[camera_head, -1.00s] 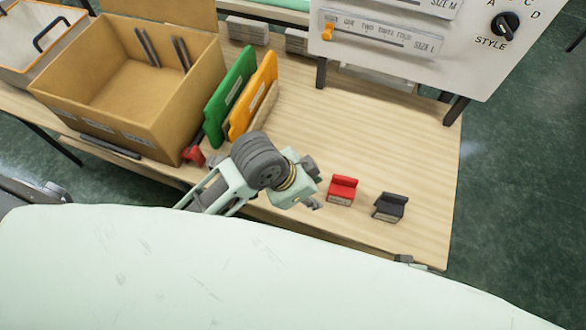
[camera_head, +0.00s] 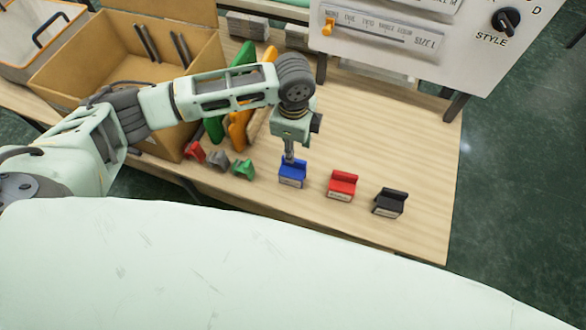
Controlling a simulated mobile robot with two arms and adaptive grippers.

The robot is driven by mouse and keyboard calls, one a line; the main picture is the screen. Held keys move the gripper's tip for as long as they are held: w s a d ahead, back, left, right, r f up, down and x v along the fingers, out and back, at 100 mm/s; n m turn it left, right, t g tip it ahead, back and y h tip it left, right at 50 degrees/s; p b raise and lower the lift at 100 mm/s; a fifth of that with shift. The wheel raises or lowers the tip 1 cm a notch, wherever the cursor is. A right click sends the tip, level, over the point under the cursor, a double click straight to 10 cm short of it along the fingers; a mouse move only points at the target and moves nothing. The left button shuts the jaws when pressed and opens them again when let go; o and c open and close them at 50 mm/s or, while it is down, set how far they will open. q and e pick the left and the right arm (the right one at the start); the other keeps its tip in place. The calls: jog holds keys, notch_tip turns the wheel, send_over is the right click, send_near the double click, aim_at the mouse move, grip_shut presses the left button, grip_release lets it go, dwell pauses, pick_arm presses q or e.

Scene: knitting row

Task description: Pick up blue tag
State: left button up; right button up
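The blue tag (camera_head: 292,173) stands on the wooden table, left of the red tag, with a pale label on its front. My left gripper (camera_head: 289,158) points straight down over it, its fingertips at the tag's top edge. The fingers look like one thin grey piece from here, so I cannot tell whether they are apart or closed on the tag. My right gripper is out of view.
A red tag (camera_head: 341,185) and a black tag (camera_head: 389,202) stand to the right. Small red (camera_head: 195,152), grey (camera_head: 217,160) and green (camera_head: 243,169) pieces lie to the left, near a cardboard box (camera_head: 75,75). A white machine panel (camera_head: 470,60) stands behind.

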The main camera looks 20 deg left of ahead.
aim_at(293, 172)
pick_arm(q)
notch_tip(293, 172, down, 6)
jog(key=shift+w+d+f+p, duration=0.1)
jog(key=shift+w+d+p, duration=0.05)
jog(key=shift+p, duration=0.35)
jog(key=shift+c, duration=0.3)
grip_shut()
